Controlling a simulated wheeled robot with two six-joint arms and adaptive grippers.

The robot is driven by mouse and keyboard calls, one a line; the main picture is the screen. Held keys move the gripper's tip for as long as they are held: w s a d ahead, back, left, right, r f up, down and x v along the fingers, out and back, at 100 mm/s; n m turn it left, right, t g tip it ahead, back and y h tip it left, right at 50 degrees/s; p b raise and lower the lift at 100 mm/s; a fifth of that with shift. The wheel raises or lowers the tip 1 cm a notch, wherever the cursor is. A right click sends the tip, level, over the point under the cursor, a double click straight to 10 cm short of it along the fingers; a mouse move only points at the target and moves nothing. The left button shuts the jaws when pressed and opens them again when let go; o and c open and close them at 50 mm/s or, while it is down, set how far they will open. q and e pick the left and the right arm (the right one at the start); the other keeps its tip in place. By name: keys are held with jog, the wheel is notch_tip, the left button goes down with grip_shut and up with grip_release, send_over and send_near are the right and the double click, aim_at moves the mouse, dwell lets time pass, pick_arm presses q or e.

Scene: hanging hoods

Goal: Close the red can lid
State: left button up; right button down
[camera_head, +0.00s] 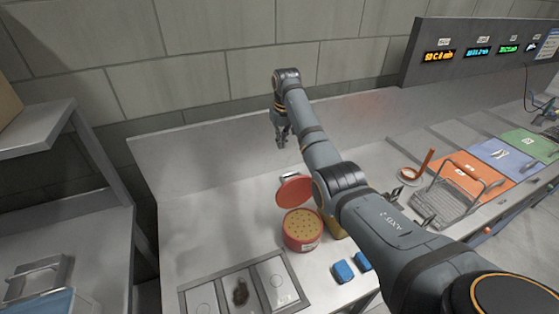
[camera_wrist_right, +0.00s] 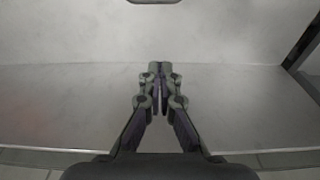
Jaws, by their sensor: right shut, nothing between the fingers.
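The red can (camera_head: 302,230) stands on the steel counter in the head view, with a yellowish speckled top surface showing. Its red lid (camera_head: 295,191) is tilted up and open at the can's back edge. My right arm passes in front of the lid's right side. My right gripper (camera_head: 282,143) is beyond the can, above the back of the counter and apart from the lid. In the wrist view its fingers (camera_wrist_right: 160,105) are shut with nothing between them. My left gripper is not in view.
Blue blocks (camera_head: 343,271) lie right of the can, and a yellow object is partly hidden behind my arm. A tray with compartments (camera_head: 212,297) is at the front. A wire basket (camera_head: 445,205) stands at the right. The counter left of the can is clear.

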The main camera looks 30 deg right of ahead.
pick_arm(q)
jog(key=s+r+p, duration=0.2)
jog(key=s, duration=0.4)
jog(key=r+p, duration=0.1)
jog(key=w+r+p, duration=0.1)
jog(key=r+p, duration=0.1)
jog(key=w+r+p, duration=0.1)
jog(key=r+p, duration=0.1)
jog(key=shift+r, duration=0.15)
pick_arm(e)
jog(key=s+f, duration=0.3)
jog(key=f, duration=0.5)
jog(key=shift+s+f, duration=0.25)
jog(key=shift+f, duration=0.05)
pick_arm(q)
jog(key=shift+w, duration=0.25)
pick_arm(e)
jog(key=shift+a, duration=0.1)
